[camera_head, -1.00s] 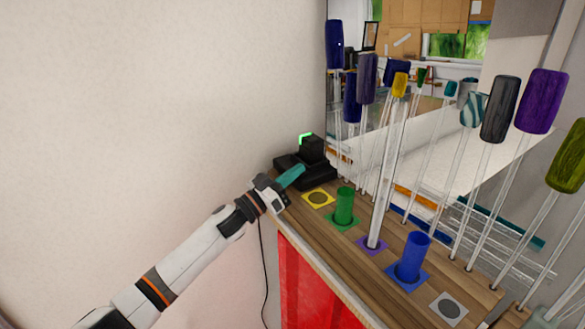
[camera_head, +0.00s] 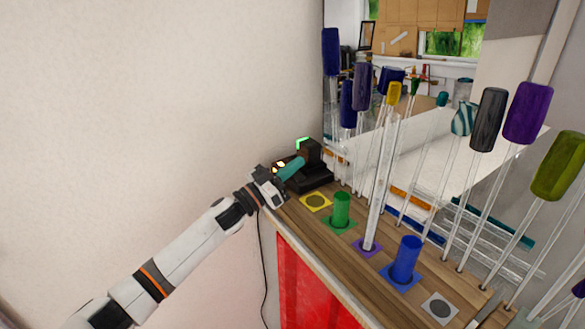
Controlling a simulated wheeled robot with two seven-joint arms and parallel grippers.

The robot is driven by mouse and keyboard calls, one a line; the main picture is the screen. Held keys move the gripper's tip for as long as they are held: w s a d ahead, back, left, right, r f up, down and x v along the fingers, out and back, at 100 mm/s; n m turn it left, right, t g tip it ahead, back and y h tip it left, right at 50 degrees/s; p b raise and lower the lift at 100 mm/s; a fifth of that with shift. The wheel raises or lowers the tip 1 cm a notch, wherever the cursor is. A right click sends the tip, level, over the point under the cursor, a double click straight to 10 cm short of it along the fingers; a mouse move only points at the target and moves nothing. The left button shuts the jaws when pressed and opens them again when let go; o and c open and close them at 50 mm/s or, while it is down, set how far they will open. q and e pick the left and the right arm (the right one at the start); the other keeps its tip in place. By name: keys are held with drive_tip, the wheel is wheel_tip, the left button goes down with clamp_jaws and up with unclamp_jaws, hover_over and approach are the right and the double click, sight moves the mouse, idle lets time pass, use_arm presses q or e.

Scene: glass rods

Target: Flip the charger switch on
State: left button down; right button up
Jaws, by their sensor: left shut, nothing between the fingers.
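The charger is a black base (camera_head: 318,184) with a black battery block standing on it, at the far left corner of the wooden bench. A green light (camera_head: 303,142) shows on top of the block. A small orange-yellow glow (camera_head: 280,165) shows at the base's left side, close to my gripper. My left gripper (camera_head: 291,169) is shut, with its teal fingers at the charger's near left side. Whether the fingertips touch it I cannot tell. The switch itself is hidden or too small to make out. My right gripper is not in view.
Yellow (camera_head: 316,202), green (camera_head: 341,211), purple, blue (camera_head: 406,260) and grey (camera_head: 440,308) marked spots line the bench, some holding cylinders. Tall glass rods with coloured caps (camera_head: 488,120) stand along the right. The wall (camera_head: 130,120) is close on the left.

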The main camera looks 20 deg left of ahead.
use_arm(q)
drive_tip(key=b+v, duration=0.4)
drive_tip(key=v, duration=0.6)
drive_tip(key=shift+w+a, duration=0.2)
drive_tip(key=shift+a, duration=0.1)
